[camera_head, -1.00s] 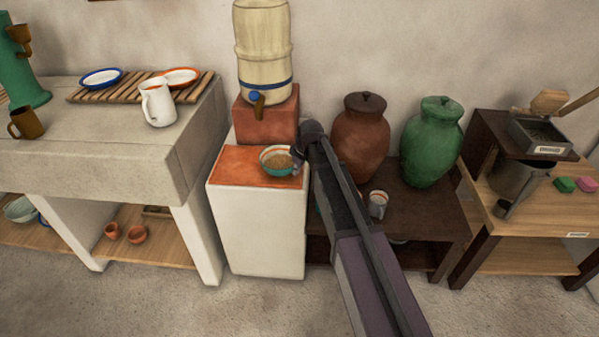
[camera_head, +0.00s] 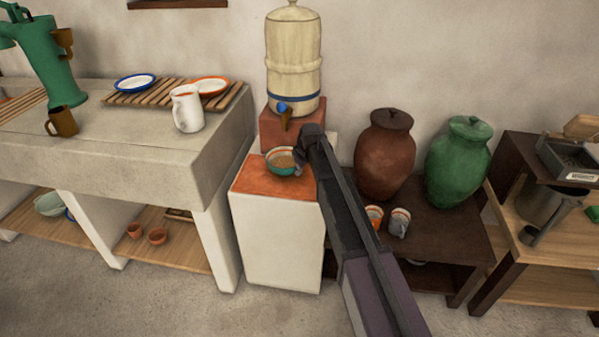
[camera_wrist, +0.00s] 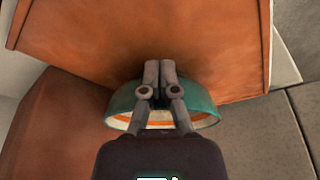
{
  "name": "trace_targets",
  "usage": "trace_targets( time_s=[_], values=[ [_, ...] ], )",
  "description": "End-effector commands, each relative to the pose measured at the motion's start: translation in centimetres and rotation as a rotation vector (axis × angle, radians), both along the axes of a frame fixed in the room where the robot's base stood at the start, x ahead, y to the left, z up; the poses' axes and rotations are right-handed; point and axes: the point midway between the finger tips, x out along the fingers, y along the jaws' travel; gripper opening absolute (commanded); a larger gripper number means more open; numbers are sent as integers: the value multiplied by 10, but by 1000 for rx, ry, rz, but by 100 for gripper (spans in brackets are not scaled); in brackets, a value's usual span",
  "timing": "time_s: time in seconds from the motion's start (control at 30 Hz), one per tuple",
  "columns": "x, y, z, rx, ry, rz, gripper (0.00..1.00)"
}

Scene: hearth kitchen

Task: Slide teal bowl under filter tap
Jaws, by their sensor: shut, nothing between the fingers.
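The teal bowl (camera_head: 277,171), with an orange-striped pale inside, sits upright on the terracotta top of the white stand (camera_head: 275,238). The filter tap (camera_head: 285,122), a brown spout with a blue knob, is on the cream water filter (camera_head: 293,65). In the head view the bowl lies below the tap, slightly in front of the filter's block. My gripper (camera_head: 300,168) is at the bowl's right side. In the wrist view the shut, empty fingers (camera_wrist: 159,68) overlap the bowl (camera_wrist: 203,108) and hide its middle. I cannot tell whether they touch it.
The filter stands on a terracotta block (camera_head: 277,133). A brown jar (camera_head: 384,155) and a green jar (camera_head: 459,160) stand right on a dark low table, with two cups in front. A stone counter (camera_head: 150,150) with a white jug (camera_head: 187,109) is left of the stand.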

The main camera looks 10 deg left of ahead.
Motion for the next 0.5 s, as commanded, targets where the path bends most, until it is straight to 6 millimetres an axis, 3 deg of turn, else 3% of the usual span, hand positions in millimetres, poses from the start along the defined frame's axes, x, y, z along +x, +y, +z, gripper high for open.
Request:
trace_targets(
  time_s=[0.27, 0.47, 0.5],
  values=[
    [-8, -13, 0, 0, 0, 0, 0],
    [-20, -34, 0, 0, 0, -1, 0],
    [-18, -33, 8, 0, 0, 0, 0]
  ],
)
